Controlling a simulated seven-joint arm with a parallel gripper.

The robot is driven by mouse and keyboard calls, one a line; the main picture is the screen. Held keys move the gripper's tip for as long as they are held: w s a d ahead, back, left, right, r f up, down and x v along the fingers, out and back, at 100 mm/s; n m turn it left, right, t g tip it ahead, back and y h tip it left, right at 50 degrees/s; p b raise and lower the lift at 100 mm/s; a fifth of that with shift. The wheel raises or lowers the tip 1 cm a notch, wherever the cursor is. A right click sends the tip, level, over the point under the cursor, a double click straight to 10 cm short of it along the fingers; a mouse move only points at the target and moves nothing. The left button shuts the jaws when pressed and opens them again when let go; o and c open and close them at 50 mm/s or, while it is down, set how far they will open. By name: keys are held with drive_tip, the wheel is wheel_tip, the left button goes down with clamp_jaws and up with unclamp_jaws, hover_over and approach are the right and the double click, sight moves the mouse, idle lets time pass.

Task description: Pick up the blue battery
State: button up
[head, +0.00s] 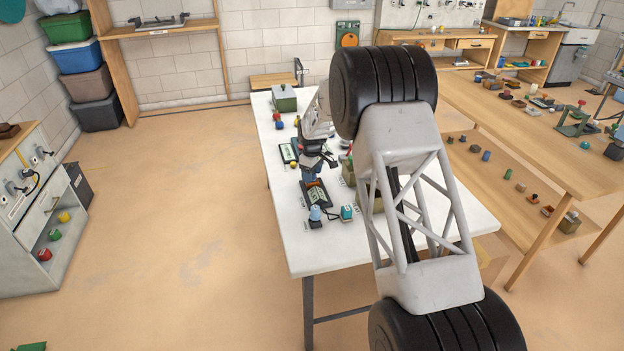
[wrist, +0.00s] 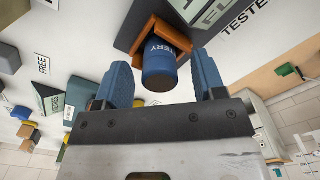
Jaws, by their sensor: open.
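The blue battery (wrist: 158,70), a dark blue cylinder with white lettering, sits in an orange-brown cradle (wrist: 188,42) in the wrist view. The cradle is on a dark tester with a pale green display (wrist: 197,8). My gripper (wrist: 163,78) is open, with its blue fingers spread on the left and right of the battery's near end. I see gaps on both sides and no clear contact. In the head view, my gripper (head: 312,174) is low over the tester (head: 316,196) on the white table; the battery cannot be made out clearly there.
A light blue item (head: 315,213) and a teal item (head: 347,212) stand near the tester on the white table (head: 420,258). Another dark tester (head: 289,153) and a green box (head: 284,99) are farther back. A wooden workbench (head: 500,105) stands to the right.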

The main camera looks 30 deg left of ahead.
drive_tip(key=c, duration=1.1)
drive_tip(key=shift+o, duration=0.2)
drive_tip(key=shift+r, duration=0.2)
drive_tip(key=shift+r, duration=4.85)
drive_tip(key=shift+d, duration=0.1)
